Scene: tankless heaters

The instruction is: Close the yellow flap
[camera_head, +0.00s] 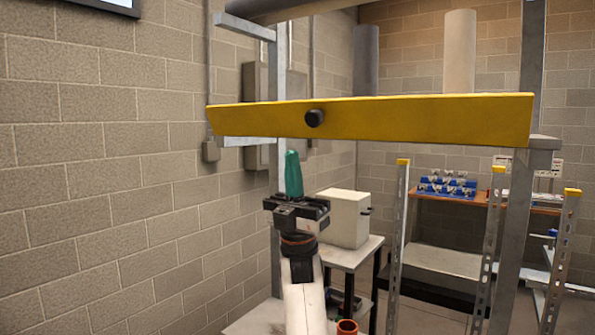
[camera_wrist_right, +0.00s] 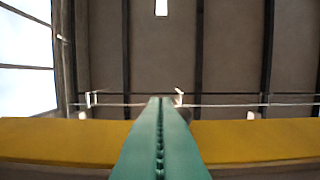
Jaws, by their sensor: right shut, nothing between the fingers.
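The yellow flap (camera_head: 420,119) is a long bar across the middle of the head view, with a black round knob (camera_head: 315,118) on its face. It looks raised, its broad face toward me. In the right wrist view the flap (camera_wrist_right: 60,138) spans the width, behind the green fingers. My right gripper (camera_head: 293,155) points up just below the flap, left of the knob; its green fingers (camera_wrist_right: 160,110) are shut with nothing between them. I cannot tell whether the fingertips touch the flap. My left gripper is not in view.
A metal post (camera_head: 522,220) stands under the flap's right end. A white box (camera_head: 344,218) sits on a small table behind my right gripper. A brick wall (camera_head: 100,200) runs along the left. A bench with blue bins (camera_head: 447,187) stands at the back right.

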